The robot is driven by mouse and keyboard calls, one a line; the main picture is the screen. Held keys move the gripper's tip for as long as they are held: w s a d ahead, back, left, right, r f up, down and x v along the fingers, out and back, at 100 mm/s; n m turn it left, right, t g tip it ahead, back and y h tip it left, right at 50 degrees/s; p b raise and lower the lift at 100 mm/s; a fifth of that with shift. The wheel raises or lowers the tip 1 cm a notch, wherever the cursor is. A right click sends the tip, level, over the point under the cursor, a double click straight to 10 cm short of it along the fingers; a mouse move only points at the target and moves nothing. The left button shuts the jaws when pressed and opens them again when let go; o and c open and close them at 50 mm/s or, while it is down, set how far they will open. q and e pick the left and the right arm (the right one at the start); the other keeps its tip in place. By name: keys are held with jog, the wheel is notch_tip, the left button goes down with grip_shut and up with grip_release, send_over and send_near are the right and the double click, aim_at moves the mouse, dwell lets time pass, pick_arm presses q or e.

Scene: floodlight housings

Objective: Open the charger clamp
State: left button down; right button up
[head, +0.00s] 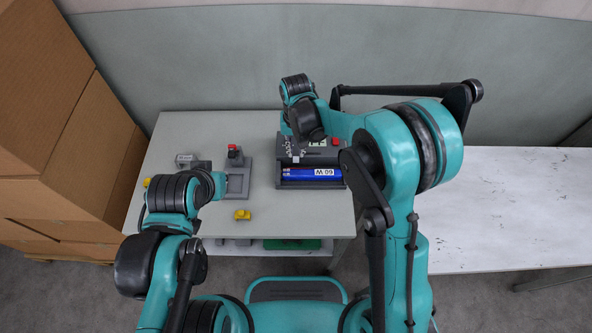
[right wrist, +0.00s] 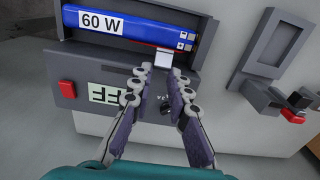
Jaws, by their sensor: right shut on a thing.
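The charger (head: 282,174) is a dark grey box on the grey table. It holds a blue battery (head: 314,174) marked 60 W, which also shows in the right wrist view (right wrist: 140,26). A pale metal clamp tab (right wrist: 168,60) sits at the charger's edge beside the battery's end. My right gripper (head: 294,152) is over the charger. In the right wrist view my right gripper's fingertips (right wrist: 161,68) are closed in on both sides of the tab. The fingers partly hide it. My left arm is over the table's left side; its gripper fingers do not show.
The charger carries a red button (right wrist: 67,89) and a small display (right wrist: 109,94). A grey fixture (head: 236,181) with a red-topped part stands left of the charger. A yellow piece (head: 243,215) lies near the table's front. A white table (head: 510,210) at right is clear.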

jog(key=shift+w, duration=0.45)
grip_shut()
jog(key=shift+w, duration=0.25)
jog(key=shift+w, duration=0.2)
jog(key=shift+o, duration=2.1)
grip_release()
